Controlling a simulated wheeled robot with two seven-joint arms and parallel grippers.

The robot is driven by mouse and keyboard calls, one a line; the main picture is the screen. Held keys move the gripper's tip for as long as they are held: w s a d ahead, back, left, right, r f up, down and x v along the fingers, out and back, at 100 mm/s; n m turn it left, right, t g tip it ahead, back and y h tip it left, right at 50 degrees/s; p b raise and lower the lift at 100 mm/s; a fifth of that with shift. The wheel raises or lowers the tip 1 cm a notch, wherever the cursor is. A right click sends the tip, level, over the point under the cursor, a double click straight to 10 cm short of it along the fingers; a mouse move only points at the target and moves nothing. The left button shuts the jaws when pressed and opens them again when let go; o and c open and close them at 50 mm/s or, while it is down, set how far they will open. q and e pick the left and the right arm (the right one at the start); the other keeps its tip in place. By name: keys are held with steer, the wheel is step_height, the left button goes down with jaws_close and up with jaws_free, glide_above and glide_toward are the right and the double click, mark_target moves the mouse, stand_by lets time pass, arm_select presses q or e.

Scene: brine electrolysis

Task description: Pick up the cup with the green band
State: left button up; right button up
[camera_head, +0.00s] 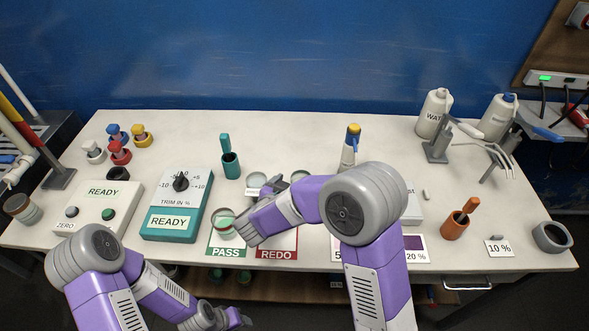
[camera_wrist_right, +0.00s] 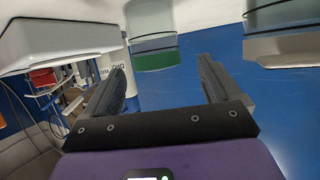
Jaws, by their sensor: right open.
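In the right wrist view the cup (camera_wrist_right: 152,52) appears upside down, just beyond the gap between the fingers. My right gripper (camera_wrist_right: 163,78) is open with nothing between its fingers.
Another cup (camera_wrist_right: 285,35) with a grey band is at the right in the wrist view. The red REDO mat (camera_head: 276,253) lies right of PASS. A teal trim box (camera_head: 174,223) stands left, a teal holder (camera_head: 231,166) behind.

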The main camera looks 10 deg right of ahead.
mark_target(297, 175)
steer(key=shift+w+d, duration=0.2)
steer(key=shift+w, duration=0.05)
steer(key=shift+w+d+f+b, duration=0.45)
steer(key=shift+w+d+f, duration=0.05)
steer(key=shift+d, duration=0.25)
steer(key=b+x, duration=0.1)
steer(key=x, duration=0.2)
steer(key=shift+w+d+f, duration=0.3)
steer(key=shift+w+d, duration=0.15)
steer(key=shift+w, duration=0.15)
steer(key=c, duration=1.2)
